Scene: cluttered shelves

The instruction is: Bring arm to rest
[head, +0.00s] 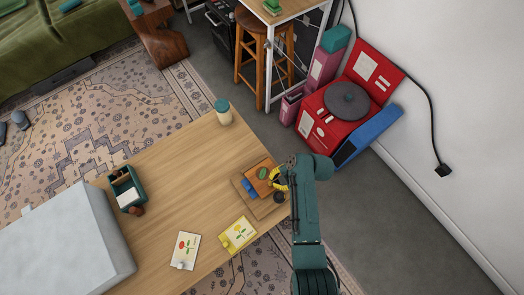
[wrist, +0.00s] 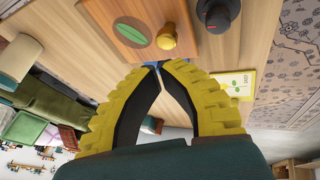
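My gripper (head: 278,180) is over the right end of the wooden table (head: 185,165), by a brown board. In the wrist view its yellow fingers with black inner faces (wrist: 158,68) curve together, and their tips appear to meet with nothing visibly held. An orange plate with a green leaf oval (wrist: 135,25) and a yellow knob lies just beyond the fingertips; it also shows in the head view (head: 262,175). A blue piece (head: 250,189) lies beside it, mostly hidden behind the fingers in the wrist view. My green arm reaches in from the lower right.
A yellow flower card (head: 238,235) and a white flower card (head: 186,248) lie near the front edge. A teal box (head: 126,187), a bottle (head: 223,113) and a grey block (head: 60,245) stand on the table. A red case (head: 345,105) stands by the wall.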

